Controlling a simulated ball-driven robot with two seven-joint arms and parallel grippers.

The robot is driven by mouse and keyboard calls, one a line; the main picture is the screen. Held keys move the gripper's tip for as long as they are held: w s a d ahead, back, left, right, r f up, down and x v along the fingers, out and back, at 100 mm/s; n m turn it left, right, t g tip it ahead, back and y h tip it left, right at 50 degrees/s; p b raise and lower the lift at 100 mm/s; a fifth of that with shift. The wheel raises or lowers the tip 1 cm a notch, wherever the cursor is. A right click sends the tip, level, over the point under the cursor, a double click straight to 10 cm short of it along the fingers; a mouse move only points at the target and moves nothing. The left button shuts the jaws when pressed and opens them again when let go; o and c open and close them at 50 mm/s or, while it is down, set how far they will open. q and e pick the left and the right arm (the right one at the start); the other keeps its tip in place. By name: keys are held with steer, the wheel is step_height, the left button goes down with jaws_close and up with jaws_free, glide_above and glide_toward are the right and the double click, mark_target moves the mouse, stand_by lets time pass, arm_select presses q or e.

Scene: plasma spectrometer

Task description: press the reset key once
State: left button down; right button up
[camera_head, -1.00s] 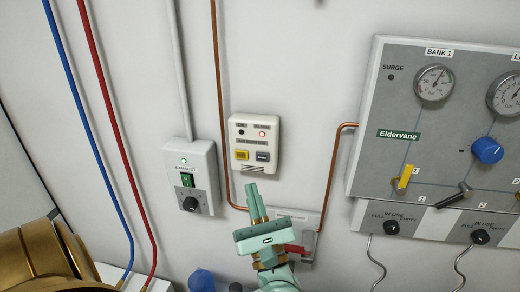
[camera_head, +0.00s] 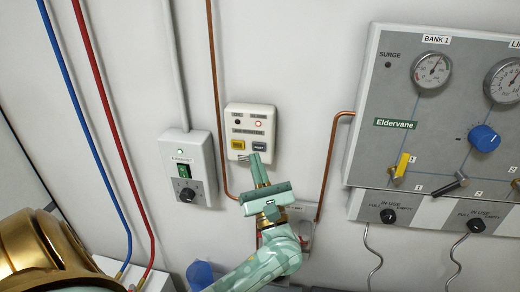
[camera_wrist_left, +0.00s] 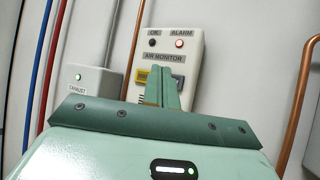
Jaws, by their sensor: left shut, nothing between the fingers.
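The air monitor (camera_head: 250,117) is a small cream box on the wall with a yellow key (camera_head: 238,145) on the left and a dark grey-blue key (camera_head: 259,146) on the right. Its alarm lamp (camera_head: 258,124) glows red; the OK lamp (camera_head: 237,122) is dark. My right gripper is not in view.
An exhaust switch box (camera_head: 190,165) with a green rocker and black knob is left of the monitor. A copper pipe (camera_head: 333,150) runs at right. The grey gas panel (camera_head: 390,150) with gauges and valves is farther right.

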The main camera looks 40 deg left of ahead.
mark_target(254, 140)
arm_select(q)
steer(key=shift+w+a, duration=0.45)
steer(key=shift+w, duration=0.3)
steer(key=shift+w, duration=0.1)
stand_by(1.5)
steer(key=shift+w+a+f+b, duration=0.1)
steer(key=shift+w+a+b, duration=0.15)
steer(key=shift+w+b, duration=0.2)
steer(key=shift+w+a, duration=0.2)
stand_by(0.7)
steer(key=shift+s+d, duration=0.4)
steer(key=shift+s, duration=0.3)
